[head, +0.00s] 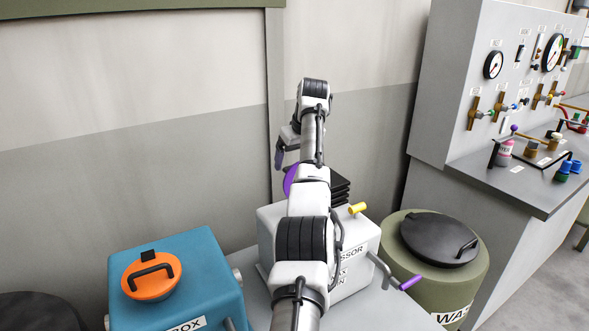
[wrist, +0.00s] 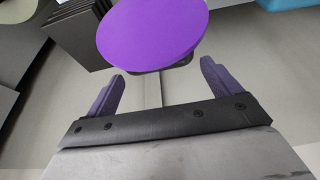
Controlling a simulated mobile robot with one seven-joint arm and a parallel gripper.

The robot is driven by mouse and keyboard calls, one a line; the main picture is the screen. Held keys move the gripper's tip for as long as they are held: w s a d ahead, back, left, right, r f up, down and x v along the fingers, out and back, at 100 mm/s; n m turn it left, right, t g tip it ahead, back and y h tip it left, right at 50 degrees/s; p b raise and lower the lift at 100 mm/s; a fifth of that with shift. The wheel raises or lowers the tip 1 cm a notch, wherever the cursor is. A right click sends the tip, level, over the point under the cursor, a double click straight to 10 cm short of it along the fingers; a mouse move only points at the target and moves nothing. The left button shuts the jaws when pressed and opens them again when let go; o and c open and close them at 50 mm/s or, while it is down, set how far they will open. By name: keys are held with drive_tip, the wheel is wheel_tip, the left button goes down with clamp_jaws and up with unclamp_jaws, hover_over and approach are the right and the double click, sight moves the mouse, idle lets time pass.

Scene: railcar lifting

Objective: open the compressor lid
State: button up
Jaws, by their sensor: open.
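The compressor (head: 358,262) is a pale grey box with a partly hidden label, in the middle of the head view behind my arm. A purple disc (head: 289,181) shows at its upper side, mostly covered by my arm. In the wrist view the purple disc (wrist: 153,33) is large and round, just beyond my fingertips. My gripper (wrist: 160,85) is open and empty, its fingers spread on either side below the disc, apart from it. In the head view one finger (head: 279,158) shows beyond the disc. I cannot tell which part is the lid's edge or hinge.
Black stacked fins (head: 341,187), a yellow knob (head: 357,208) and a purple-tipped lever (head: 410,282) are by the compressor. A teal box (head: 200,270) with an orange cap stands left, a green drum (head: 440,276) right. A gauge panel (head: 480,60) is further right; a wall stands behind.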

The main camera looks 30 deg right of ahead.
drive_tip(key=v, duration=1)
